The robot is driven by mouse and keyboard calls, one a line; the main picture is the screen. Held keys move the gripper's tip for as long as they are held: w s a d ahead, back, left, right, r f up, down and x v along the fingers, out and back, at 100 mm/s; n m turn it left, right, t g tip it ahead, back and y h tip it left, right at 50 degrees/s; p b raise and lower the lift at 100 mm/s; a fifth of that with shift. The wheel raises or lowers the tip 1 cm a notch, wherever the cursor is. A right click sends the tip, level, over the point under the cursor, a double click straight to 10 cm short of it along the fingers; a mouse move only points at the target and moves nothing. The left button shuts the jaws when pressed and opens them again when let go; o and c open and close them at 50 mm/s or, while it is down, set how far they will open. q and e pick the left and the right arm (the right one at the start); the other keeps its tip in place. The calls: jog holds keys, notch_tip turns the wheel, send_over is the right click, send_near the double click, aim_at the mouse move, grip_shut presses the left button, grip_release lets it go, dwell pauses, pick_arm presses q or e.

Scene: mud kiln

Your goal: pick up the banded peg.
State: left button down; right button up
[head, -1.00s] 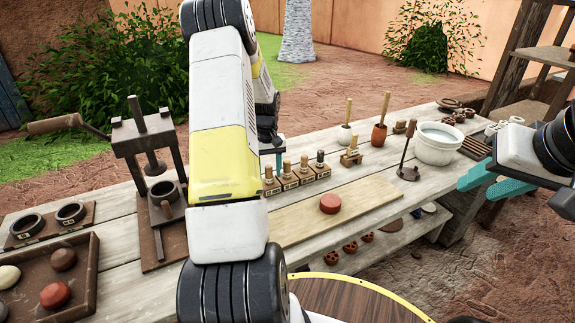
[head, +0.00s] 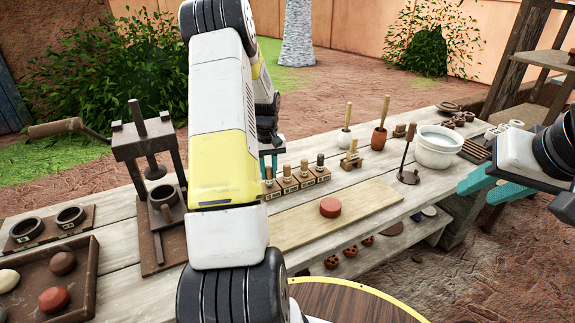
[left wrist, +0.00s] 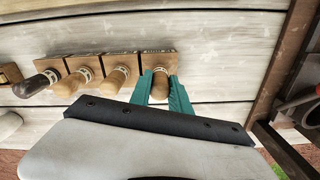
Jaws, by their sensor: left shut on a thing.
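Several wooden pegs stand in a row of small wooden blocks on the table. My left gripper (head: 269,167) is at the left end of this row in the head view, partly hidden by my arm. In the left wrist view its teal fingers (left wrist: 161,78) are shut on the end peg (left wrist: 159,86), which has a pale marked band near its base. The held peg is upright at its block (left wrist: 158,59). The other pegs also show pale bands, and the far one (left wrist: 32,85) is dark-topped. My right gripper (head: 490,184) is open and empty at the right.
A press (head: 152,150) stands left of my left arm. A wooden board (head: 375,199) with a red disc (head: 330,207) lies in front of the pegs. Upright tools and a white bowl (head: 437,150) stand to the right. A tray (head: 84,285) is at lower left.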

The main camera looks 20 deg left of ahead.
pick_arm(q)
notch_tip(320, 180, up, 3)
jog(key=shift+f, duration=0.15)
jog(key=s+d, duration=0.2)
jog(key=s, duration=0.5)
jog(key=s+d+r, duration=0.1)
jog(key=s+d, duration=0.2)
jog(key=s, duration=0.5)
jog(key=shift+s, duration=0.1)
